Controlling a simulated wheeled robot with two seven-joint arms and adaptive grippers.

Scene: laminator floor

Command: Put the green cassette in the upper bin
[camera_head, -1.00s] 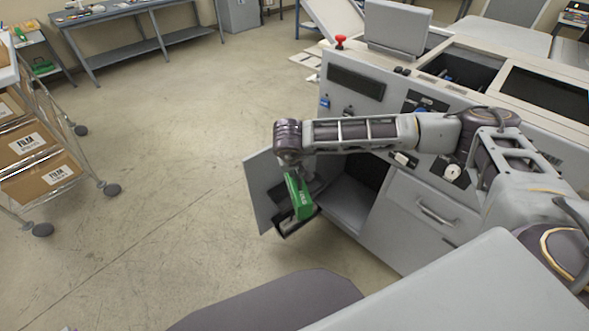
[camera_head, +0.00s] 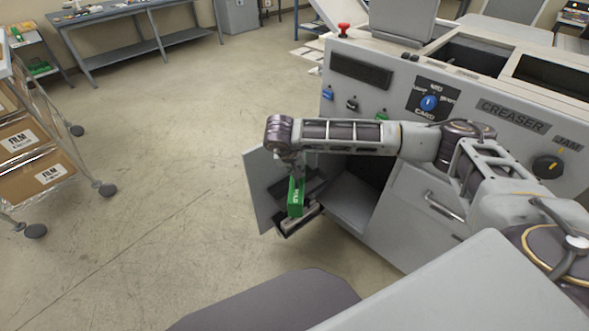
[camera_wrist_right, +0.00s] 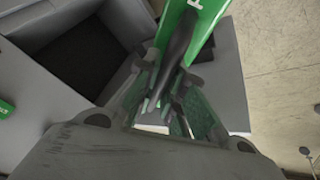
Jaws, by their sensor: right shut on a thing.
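The green cassette (camera_head: 296,198) hangs nearly upright in my right gripper (camera_head: 296,174), in front of the inner face of the open cabinet door (camera_head: 259,200). In the right wrist view the cassette (camera_wrist_right: 203,22) runs up out of the picture from between the shut fingers (camera_wrist_right: 170,100). A dark upper bin (camera_head: 279,188) shows on the door, partly hidden behind the cassette and gripper. A lower bin (camera_head: 290,229) sticks out below the cassette's bottom end; I cannot tell whether they touch. My left gripper is not in view.
The creaser machine (camera_head: 400,195) stands to the right of the door, with its cabinet open and a drawer handle (camera_head: 444,206) beside it. A wire cart with film boxes (camera_head: 40,175) stands at the left. The floor between is clear.

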